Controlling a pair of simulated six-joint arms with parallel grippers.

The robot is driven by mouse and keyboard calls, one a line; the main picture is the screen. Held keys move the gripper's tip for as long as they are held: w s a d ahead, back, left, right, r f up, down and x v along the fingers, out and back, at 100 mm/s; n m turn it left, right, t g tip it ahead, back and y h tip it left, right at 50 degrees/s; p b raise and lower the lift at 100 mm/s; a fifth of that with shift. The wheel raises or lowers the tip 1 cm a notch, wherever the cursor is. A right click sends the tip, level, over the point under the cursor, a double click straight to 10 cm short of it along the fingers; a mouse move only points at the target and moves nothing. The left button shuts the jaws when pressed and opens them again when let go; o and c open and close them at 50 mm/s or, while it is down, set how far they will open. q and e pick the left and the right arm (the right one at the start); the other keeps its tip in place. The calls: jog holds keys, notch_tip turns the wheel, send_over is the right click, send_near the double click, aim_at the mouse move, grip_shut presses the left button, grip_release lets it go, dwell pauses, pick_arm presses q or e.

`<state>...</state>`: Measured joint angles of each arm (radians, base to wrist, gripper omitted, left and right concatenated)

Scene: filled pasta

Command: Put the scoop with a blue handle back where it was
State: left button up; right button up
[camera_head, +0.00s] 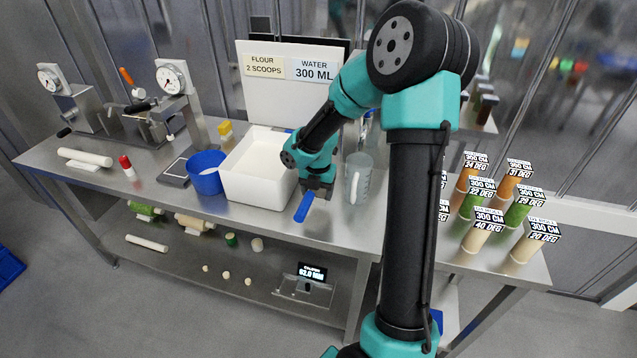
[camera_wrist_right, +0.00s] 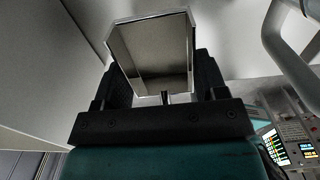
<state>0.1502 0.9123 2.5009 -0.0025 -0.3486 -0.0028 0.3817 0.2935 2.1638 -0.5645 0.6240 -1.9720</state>
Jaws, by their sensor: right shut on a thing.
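The blue-handled scoop (camera_head: 304,207) is in my right gripper (camera_head: 316,186), above the steel table between the white bin and the clear jug. Its blue handle sticks out toward the table's front edge. In the right wrist view a shiny metal box-shaped part, which looks like the scoop's bowl (camera_wrist_right: 152,45), sits between the dark fingers (camera_wrist_right: 165,85). In the head view the bowl is hidden by the gripper and arm. My left gripper is not in view.
The white bin (camera_head: 240,187) stands just left of the gripper, with a blue bucket (camera_head: 205,180) beside it. The clear measuring jug (camera_head: 357,180) stands close on the right. Several labelled cylinders (camera_head: 480,232) stand farther right. The table front below the scoop is clear.

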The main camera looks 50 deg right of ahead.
jog(key=w+d, duration=0.3)
jog(key=d, duration=0.1)
jog(key=w+d, duration=0.2)
jog(key=shift+w+d+f, duration=0.3)
jog(key=shift+w+f, duration=0.05)
jog(key=shift+f, duration=0.05)
jog(key=shift+f, duration=1.75)
jog(key=shift+f, duration=0.15)
jog(key=o, duration=0.9)
jog(key=shift+o, duration=0.2)
notch_tip(320, 180, up, 12)
